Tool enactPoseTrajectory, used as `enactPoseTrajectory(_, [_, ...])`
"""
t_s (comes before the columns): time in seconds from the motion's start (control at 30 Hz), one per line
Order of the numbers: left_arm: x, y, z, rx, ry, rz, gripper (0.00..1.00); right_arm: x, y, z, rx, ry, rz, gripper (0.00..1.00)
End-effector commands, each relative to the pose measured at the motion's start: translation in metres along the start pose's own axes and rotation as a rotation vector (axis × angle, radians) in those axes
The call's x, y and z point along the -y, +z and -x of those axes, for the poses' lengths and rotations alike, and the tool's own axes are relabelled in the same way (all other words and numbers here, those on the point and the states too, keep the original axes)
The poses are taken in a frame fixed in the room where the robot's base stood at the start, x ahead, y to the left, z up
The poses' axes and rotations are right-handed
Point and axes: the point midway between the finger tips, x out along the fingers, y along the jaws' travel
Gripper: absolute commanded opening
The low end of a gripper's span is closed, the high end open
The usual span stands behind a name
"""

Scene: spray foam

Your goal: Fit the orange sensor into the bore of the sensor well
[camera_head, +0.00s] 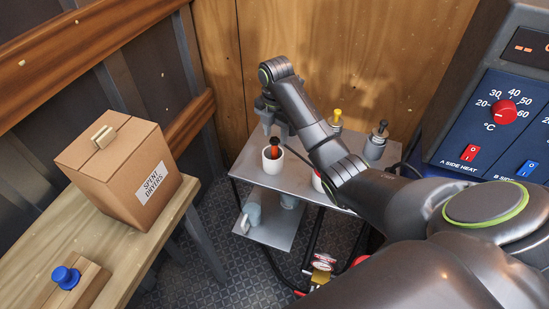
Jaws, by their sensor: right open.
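The orange sensor (275,152) stands upright in a white cup (272,165) on the small metal cart, its dark tip upward. My right gripper (272,132) is open just above the sensor, pointing down; I cannot tell whether the fingers are around its top. My right arm comes in from the right and hides part of the cart. I cannot tell for sure which fitting is the sensor well; a grey fitting with a black top (376,142) stands at the cart's right. My left gripper is out of view.
A yellow-topped fitting (337,120) stands at the cart's back. A second white cup with red (317,181) is mostly behind my arm. A heater panel (505,115) is at right. A cardboard box (125,170) stands on the left bench. Grey parts lie on the lower shelf (265,230).

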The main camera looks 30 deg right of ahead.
Motion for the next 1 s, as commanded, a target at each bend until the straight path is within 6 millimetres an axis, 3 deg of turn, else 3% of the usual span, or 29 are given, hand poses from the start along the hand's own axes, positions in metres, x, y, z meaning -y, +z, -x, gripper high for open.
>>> enactPoseTrajectory(0.33, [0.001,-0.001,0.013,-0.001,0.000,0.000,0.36,0.001,-0.006,-0.044,-0.002,-0.002,0.000,0.43])
enactPoseTrajectory(0.63, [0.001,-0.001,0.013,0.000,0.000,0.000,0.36,0.001,-0.005,-0.051,0.000,-0.001,0.000,0.43])
enactPoseTrajectory(0.97, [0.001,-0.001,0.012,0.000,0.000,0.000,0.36,0.001,-0.005,-0.050,0.000,-0.001,0.000,0.01])
enactPoseTrajectory(1.0, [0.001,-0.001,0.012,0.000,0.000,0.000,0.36,0.001,-0.005,-0.050,0.000,-0.001,0.001,0.00])
